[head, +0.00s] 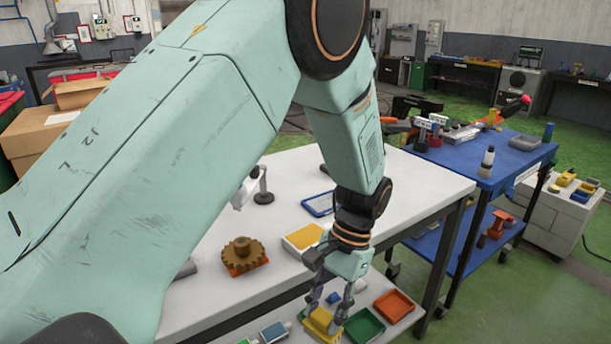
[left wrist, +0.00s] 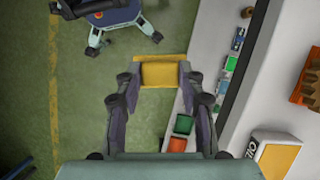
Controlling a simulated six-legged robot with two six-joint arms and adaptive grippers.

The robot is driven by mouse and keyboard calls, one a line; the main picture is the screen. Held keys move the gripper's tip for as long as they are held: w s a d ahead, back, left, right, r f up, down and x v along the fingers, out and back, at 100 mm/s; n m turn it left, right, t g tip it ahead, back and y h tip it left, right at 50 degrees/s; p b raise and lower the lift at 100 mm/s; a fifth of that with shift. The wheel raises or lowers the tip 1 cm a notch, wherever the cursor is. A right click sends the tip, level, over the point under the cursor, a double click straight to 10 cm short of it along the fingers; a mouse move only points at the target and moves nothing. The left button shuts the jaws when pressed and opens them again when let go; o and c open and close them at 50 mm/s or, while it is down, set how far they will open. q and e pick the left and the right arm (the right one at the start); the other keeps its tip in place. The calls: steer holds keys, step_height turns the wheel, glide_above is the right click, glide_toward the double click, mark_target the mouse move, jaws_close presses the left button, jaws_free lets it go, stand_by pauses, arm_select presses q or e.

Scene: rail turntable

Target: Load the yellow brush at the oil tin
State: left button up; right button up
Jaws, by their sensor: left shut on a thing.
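My left gripper (head: 334,308) reaches down over the low front shelf. It is shut on the yellow brush (head: 319,324), whose blocky yellow body shows between the fingertips. In the left wrist view the brush (left wrist: 160,75) sits between the two fingers of the gripper (left wrist: 159,90), above the floor in that picture. Its bristles cannot be made out. The oil tin (head: 303,238), white and yellow, lies on the white table behind the gripper. Its lettering shows at lower right in the left wrist view (left wrist: 277,157). The brush and tin are apart. My right gripper is not in view.
A green tray (head: 364,327) and an orange tray (head: 393,307) sit right of the gripper on the low shelf (head: 283,318). A brown gear (head: 239,252) and a blue-rimmed tray (head: 318,204) are on the white table (head: 423,187). A blue cart (head: 466,158) stands at right.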

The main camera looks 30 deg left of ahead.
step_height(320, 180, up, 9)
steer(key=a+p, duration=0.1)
steer(key=p, duration=0.6)
arm_select(q)
steer(key=w+a+r+m+t+y, duration=0.1)
steer(key=w+a+r+m+t, duration=0.55)
steer(key=m, duration=0.85)
steer(key=w+a+r+m+t, duration=0.2)
steer(key=w+a+r+m, duration=0.2)
steer(key=w+a+m, duration=0.65)
steer(key=f+m+b, duration=0.1)
steer(key=d+f+m+b, duration=0.1)
steer(key=b, duration=0.1)
steer(key=f+m+b, duration=0.1)
steer(key=m+b, duration=0.1)
steer(key=shift+d+f, duration=0.4)
steer(key=shift+a+f+b, duration=0.15)
steer(key=shift+f+b, duration=0.5)
steer(key=shift+b, duration=0.15)
steer(key=shift+d+f+b, duration=0.2)
steer(key=shift+f+b, duration=0.15)
steer(key=shift+b, duration=0.25)
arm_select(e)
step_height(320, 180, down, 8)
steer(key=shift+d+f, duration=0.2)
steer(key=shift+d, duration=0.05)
